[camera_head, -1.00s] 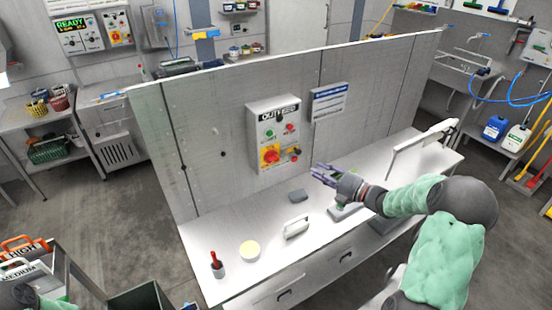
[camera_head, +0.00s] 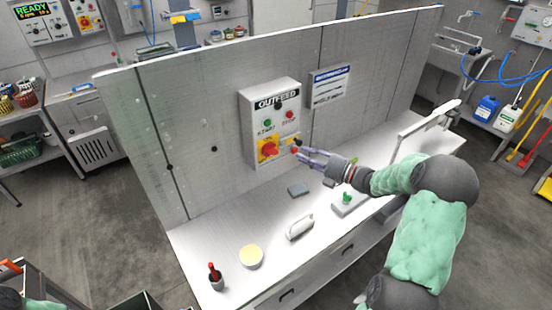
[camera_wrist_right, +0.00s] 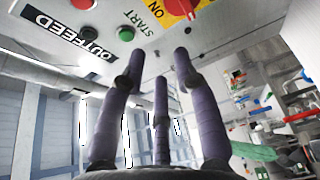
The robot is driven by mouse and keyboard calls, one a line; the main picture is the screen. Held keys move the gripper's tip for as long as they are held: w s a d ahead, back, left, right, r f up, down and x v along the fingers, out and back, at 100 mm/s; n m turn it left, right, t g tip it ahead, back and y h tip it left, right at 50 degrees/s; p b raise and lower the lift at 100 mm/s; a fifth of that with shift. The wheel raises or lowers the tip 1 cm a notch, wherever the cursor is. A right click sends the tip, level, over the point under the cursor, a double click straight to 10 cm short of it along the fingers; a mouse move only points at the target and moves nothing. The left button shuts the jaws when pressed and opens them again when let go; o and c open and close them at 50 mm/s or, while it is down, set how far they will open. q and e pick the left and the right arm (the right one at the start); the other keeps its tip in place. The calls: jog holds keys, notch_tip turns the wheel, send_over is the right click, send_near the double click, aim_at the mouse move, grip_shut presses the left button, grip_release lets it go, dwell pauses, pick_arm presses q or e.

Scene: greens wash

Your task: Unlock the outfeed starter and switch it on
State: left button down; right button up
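The grey outfeed starter box (camera_head: 254,122) hangs on the pale partition, with its OUTFEED label, a green START button (camera_head: 268,122) and a red STOP button (camera_head: 290,115). Its red rotary switch (camera_head: 268,149) sits on a yellow plate at lower left; small red and yellow lock parts (camera_head: 288,140) are beside it, partly hidden by my fingers. My right gripper (camera_head: 302,156) is just in front of the box's lower right corner. In the right wrist view its purple fingers (camera_wrist_right: 160,75) are spread and empty, and the red switch (camera_wrist_right: 182,6) shows at the top edge. My left gripper is out of view.
The white bench below holds a white-handled tool (camera_head: 299,228), a grey block (camera_head: 299,190), a yellow-topped round tub (camera_head: 251,256) and a cup with a red-handled item (camera_head: 216,280). A blue-headed notice (camera_head: 329,86) hangs right of the box.

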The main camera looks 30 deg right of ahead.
jog(key=b, duration=0.4)
send_near(275, 153)
jog(key=x, duration=0.9)
jog(key=shift+f, duration=0.1)
jog(key=shift+c, duration=0.3)
grip_shut()
